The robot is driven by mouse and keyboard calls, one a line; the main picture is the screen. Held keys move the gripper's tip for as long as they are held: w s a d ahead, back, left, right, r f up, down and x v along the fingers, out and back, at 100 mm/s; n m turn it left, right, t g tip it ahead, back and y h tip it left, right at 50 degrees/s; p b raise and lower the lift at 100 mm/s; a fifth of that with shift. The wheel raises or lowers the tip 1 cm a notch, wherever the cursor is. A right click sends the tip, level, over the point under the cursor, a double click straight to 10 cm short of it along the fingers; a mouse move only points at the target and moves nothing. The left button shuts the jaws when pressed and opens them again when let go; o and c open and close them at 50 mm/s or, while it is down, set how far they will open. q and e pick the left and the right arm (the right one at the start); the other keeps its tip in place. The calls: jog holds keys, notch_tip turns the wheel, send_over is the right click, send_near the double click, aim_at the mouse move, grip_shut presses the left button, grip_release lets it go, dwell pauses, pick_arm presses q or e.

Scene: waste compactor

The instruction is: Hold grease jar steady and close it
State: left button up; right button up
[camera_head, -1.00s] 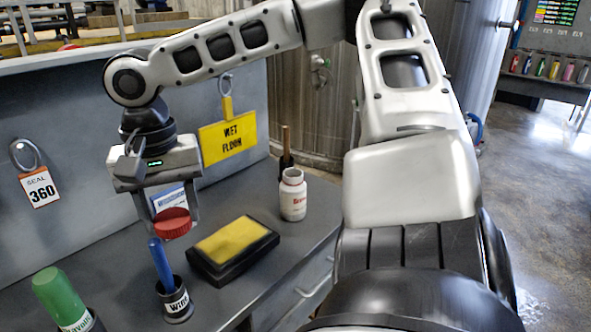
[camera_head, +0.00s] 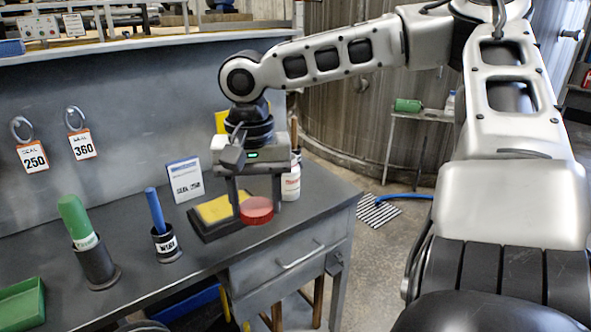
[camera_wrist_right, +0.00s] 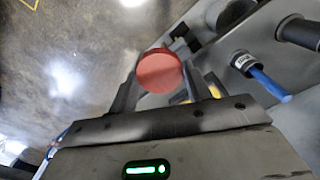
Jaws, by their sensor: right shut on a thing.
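The red lid (camera_head: 256,210) is held between the fingers of my right gripper (camera_head: 256,204), above the workbench. The lid also shows between the fingers in the right wrist view (camera_wrist_right: 160,72). The white grease jar (camera_head: 291,184) stands on the bench behind and to the right of the gripper. The gripper hides part of the jar, and its mouth cannot be seen. The lid is apart from the jar. My left gripper is not in view.
A yellow pad in a black tray (camera_head: 207,227) lies left of the lid. A white card (camera_head: 185,180), a blue-handled tool in a holder (camera_head: 157,212) and a green-topped holder (camera_head: 78,222) stand further left. The bench's right end is clear.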

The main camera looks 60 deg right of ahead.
jog(key=s+f+b, duration=0.4)
jog(key=f, duration=1.1)
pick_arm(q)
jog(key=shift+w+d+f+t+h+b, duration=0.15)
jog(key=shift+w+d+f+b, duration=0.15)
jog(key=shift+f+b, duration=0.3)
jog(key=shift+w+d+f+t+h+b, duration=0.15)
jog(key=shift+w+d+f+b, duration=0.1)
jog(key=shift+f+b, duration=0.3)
pick_arm(e)
jog(key=w+a+f+n, duration=0.2)
jog(key=a+n, duration=0.1)
jog(key=a, duration=0.5)
jog(key=w+a+f+n, duration=0.2)
jog(key=a+f+n, duration=0.1)
jog(key=a, duration=0.5)
jog(key=shift+f, duration=0.35)
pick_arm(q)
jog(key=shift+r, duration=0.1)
